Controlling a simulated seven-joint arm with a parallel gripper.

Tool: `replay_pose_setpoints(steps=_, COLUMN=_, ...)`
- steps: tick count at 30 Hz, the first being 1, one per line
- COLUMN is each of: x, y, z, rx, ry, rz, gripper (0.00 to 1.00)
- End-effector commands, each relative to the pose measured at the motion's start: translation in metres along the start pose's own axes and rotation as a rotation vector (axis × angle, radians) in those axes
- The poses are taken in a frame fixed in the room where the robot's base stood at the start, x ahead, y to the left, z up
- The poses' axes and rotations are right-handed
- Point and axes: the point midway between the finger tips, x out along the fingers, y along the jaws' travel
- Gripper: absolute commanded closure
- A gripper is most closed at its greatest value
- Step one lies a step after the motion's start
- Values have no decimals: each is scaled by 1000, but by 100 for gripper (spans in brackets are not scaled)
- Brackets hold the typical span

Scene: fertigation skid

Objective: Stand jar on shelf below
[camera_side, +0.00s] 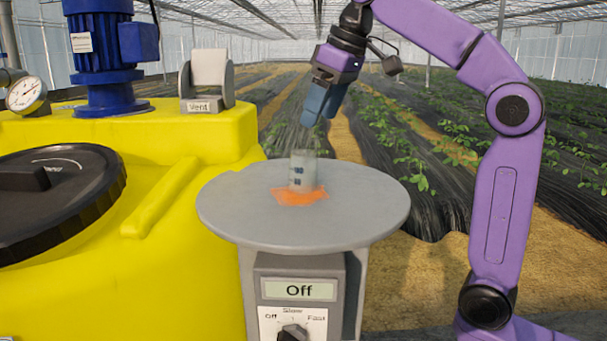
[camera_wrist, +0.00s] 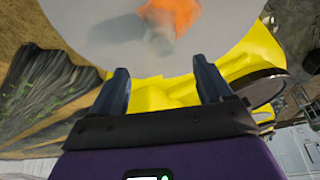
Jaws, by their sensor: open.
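A small translucent grey jar (camera_side: 302,171) with dark marks stands upright on an orange patch (camera_side: 287,198) on the round grey plate (camera_side: 235,212). In the wrist view the jar (camera_wrist: 160,36) is a blurred pale shape near the top, by the orange patch (camera_wrist: 175,14). My gripper (camera_side: 313,118) is above the jar, tilted down toward it and apart from it. In the wrist view its two fingers (camera_wrist: 160,68) are spread with nothing between them. No shelf below the plate can be made out.
A control box (camera_side: 299,290) reading "Off" with a knob is under the plate. A yellow tank (camera_side: 110,270) with a black lid (camera_side: 60,205), a blue motor (camera_side: 100,45) and a grey "Vent" part (camera_side: 208,80) stands left.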

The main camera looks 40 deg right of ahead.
Motion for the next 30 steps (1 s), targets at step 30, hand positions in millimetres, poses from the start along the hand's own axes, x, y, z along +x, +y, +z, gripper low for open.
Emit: replay_pose_setpoints(steps=30, x=50, y=-135, z=-15, rx=1079, ry=536, rz=1092, gripper=21)
